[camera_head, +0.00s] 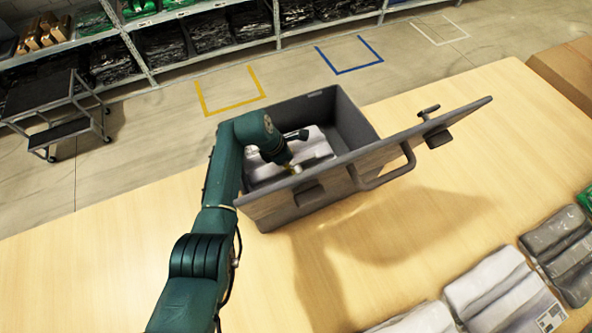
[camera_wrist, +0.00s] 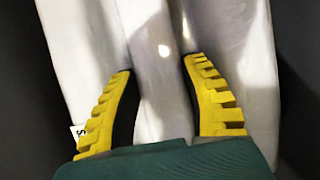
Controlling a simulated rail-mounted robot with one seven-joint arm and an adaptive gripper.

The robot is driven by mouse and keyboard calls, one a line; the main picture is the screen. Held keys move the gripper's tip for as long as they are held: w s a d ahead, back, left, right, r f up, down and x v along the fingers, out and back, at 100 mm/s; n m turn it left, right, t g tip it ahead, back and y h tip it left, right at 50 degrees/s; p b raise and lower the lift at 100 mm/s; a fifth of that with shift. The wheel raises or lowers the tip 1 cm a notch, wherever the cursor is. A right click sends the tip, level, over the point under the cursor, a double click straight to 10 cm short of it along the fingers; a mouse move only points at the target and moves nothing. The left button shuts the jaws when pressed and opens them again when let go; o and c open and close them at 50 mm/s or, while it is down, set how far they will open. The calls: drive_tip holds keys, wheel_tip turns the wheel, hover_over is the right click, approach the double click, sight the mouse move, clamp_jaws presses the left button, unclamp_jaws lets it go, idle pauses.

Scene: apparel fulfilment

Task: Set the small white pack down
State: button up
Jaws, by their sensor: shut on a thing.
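My gripper (camera_head: 292,168) reaches down into the open grey box (camera_head: 352,122) on the table. In the wrist view its two yellow-padded fingers (camera_wrist: 157,75) are closed around a pale strip of the small white pack (camera_wrist: 162,100). White wrapping also spreads to both sides of the fingers; I cannot tell whether it is all one pack. In the head view white wrapping (camera_head: 316,147) shows inside the box, partly hidden by my arm and the box's near side. Whether the pack touches the box floor is hidden.
The box's broad grey flap with a handle (camera_head: 395,170) stands along its near side. White packs (camera_head: 495,285) and grey packs (camera_head: 562,255) lie at the table's lower right. A brown carton (camera_head: 570,70) sits at the right. The wooden table (camera_head: 120,270) is clear at left.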

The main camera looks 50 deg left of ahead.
drive_tip(key=shift+w+f+b, duration=0.1)
drive_tip(key=shift+f+b, duration=0.65)
drive_tip(key=shift+f, duration=1.2)
drive_tip(key=shift+f, duration=0.2)
drive_tip(key=o, duration=1.2)
drive_tip(key=shift+c, duration=0.2)
drive_tip(key=shift+r, duration=0.3)
drive_tip(key=p+v, duration=0.5)
drive_tip(key=v, duration=0.6)
drive_tip(key=shift+s+a+r, duration=0.1)
drive_tip(key=shift+s+r, duration=0.15)
drive_tip(key=shift+r, duration=0.05)
